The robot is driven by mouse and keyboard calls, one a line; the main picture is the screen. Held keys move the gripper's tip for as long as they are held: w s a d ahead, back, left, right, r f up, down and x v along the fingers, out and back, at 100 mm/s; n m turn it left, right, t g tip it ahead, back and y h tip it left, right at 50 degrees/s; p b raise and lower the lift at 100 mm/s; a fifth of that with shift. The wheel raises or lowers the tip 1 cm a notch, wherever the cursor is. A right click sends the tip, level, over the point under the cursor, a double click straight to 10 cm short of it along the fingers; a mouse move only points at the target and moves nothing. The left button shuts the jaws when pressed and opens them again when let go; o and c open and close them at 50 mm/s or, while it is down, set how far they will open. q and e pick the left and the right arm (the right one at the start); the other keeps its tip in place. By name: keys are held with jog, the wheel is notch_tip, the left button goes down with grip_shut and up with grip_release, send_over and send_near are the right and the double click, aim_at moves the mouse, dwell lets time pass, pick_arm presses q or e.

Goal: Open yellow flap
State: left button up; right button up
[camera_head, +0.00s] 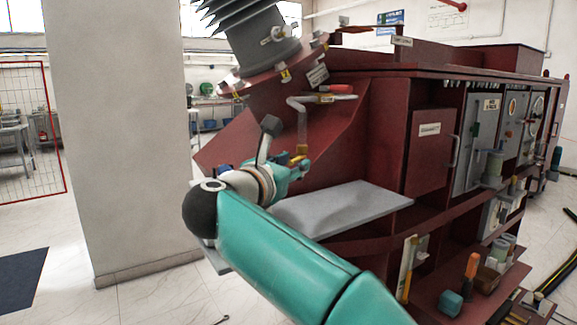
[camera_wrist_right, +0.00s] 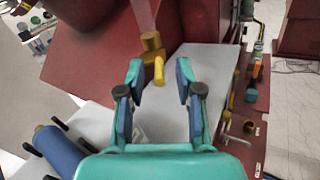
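A small yellow flap (camera_wrist_right: 158,70) hangs from a yellow fitting on the dark red sloped panel in the right wrist view. It also shows in the head view (camera_head: 301,151), just beyond my right gripper (camera_head: 296,172). In the wrist view my right gripper (camera_wrist_right: 159,72) is open, and the flap appears in the gap between its two fingertips. I see no contact; the depth between fingers and flap is unclear. My right arm hides part of the area below in the head view. My left gripper is not in view.
A grey shelf (camera_head: 341,208) juts out under the gripper. A bent grey pipe with a red handle (camera_head: 341,89) is above the flap. A closed dark red door (camera_head: 428,152) and grey instrument panels are to the right. A white pillar (camera_head: 116,140) stands left.

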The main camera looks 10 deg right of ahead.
jog(key=v, duration=1.2)
